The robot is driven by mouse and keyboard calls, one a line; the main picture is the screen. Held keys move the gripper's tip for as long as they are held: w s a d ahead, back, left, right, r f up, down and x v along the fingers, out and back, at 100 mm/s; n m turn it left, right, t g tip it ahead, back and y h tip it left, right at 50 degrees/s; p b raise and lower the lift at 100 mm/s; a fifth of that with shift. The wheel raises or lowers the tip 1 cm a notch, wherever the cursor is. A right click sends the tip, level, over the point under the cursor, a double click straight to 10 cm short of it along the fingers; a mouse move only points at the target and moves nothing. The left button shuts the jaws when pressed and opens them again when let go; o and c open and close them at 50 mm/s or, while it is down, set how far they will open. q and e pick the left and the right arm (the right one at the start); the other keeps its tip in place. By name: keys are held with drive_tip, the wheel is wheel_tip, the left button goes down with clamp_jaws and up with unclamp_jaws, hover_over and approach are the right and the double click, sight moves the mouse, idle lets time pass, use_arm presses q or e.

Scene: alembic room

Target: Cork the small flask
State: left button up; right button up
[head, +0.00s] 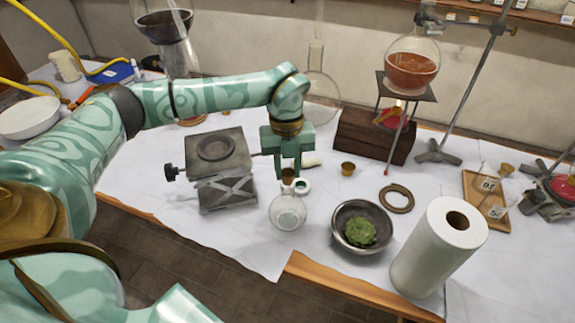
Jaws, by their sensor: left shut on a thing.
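My left gripper (288,167) points down over the table near the middle of the head view. It is shut on a small brown cork (288,174). The small clear round flask (287,213) stands upright on the white cloth just below it. The cork is right above the flask's neck area. I cannot tell whether it touches the mouth or is a little above it. My right gripper is out of view.
A small pale ring (303,187) shows beside the flask's neck. A lab jack (219,170) stands left, a bowl with green matter (362,226) and a paper roll (437,246) right. Another brown cork-like piece (348,169) and a dark ring (397,198) lie behind the bowl.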

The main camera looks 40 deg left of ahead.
use_arm(q)
drive_tip(key=shift+f, duration=0.25)
idle(0.6)
drive_tip(key=shift+f, duration=0.45)
idle(0.4)
idle(0.4)
drive_tip(key=shift+p, duration=0.35)
drive_tip(key=shift+f+p, duration=0.3)
drive_tip(key=shift+p, duration=0.15)
idle(1.3)
drive_tip(key=shift+f, duration=0.3)
idle(0.9)
drive_tip(key=o, duration=1.4)
drive_tip(key=shift+c, duration=0.2)
drive_tip(key=shift+r, duration=0.15)
